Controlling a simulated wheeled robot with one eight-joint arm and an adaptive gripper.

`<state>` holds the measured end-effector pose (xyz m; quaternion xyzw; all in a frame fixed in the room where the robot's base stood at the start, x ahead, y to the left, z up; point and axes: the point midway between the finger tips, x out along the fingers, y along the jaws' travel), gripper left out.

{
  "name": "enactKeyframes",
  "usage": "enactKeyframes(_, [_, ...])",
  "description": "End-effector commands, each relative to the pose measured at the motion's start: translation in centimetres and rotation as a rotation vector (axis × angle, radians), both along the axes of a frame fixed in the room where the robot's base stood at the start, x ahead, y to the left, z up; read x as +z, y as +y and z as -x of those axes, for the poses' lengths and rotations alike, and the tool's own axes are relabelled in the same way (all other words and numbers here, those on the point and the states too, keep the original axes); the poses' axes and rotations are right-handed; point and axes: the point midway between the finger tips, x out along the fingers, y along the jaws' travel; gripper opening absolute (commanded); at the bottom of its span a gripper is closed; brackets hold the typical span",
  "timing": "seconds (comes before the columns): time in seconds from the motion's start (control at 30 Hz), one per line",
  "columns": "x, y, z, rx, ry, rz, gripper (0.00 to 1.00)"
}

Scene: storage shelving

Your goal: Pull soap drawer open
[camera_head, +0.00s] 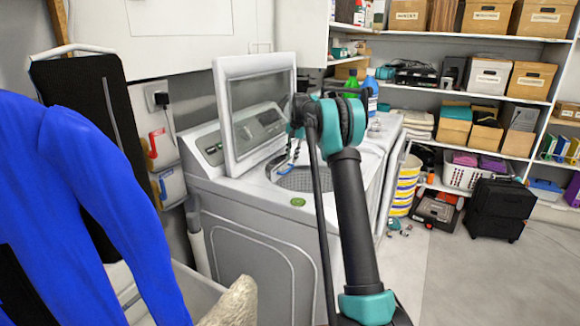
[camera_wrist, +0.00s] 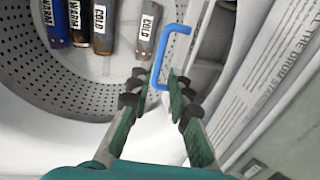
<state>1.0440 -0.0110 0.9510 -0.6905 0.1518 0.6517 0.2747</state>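A blue loop handle (camera_wrist: 168,32) shows in the wrist view beside the washer's drum opening. I take it for the soap drawer's handle; the drawer itself is hard to make out. My gripper (camera_wrist: 164,78) has its two green fingers apart, with the lower end of the handle in the gap between the tips. I cannot tell whether either finger touches it. In the head view, the top-loading washer (camera_head: 252,235) stands with its lid (camera_head: 255,108) raised, and my arm hides most of the gripper over the opening.
The perforated drum (camera_wrist: 50,75) holds several dark labelled items, one marked COLD (camera_wrist: 147,25). A printed panel (camera_wrist: 275,75) lies to the right. Blue clothing (camera_head: 85,190) hangs at left.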

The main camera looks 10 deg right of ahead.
Motion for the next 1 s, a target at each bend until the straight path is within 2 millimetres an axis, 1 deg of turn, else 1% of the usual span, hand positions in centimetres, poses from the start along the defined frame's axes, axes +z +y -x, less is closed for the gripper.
enactKeyframes(0.03, [-1.0, 0.2, -0.1, 0.0, 0.0, 0.0, 0.19])
enactKeyframes(0.1, [-2.1, 0.3, -0.2, 0.0, 0.0, 0.0, 0.19])
enactKeyframes(0.2, [-3.4, 0.5, -0.4, 0.0, 0.0, 0.0, 0.19])
enactKeyframes(0.33, [-4.4, 0.7, -0.5, 0.001, 0.0, 0.0, 0.19])
enactKeyframes(0.47, [-4.8, 0.8, -0.5, 0.001, 0.0, 0.0, 0.19])
enactKeyframes(0.7, [-4.9, 0.7, -0.5, 0.001, 0.0, 0.0, 0.19])
enactKeyframes(0.83, [-4.9, 0.7, -0.5, 0.001, 0.0, 0.0, 0.03])
enactKeyframes(0.87, [-4.9, 0.7, -0.5, 0.001, 0.0, 0.0, 0.0])
enactKeyframes(1.0, [-4.8, 0.7, -0.5, 0.001, 0.0, 0.0, 0.0])
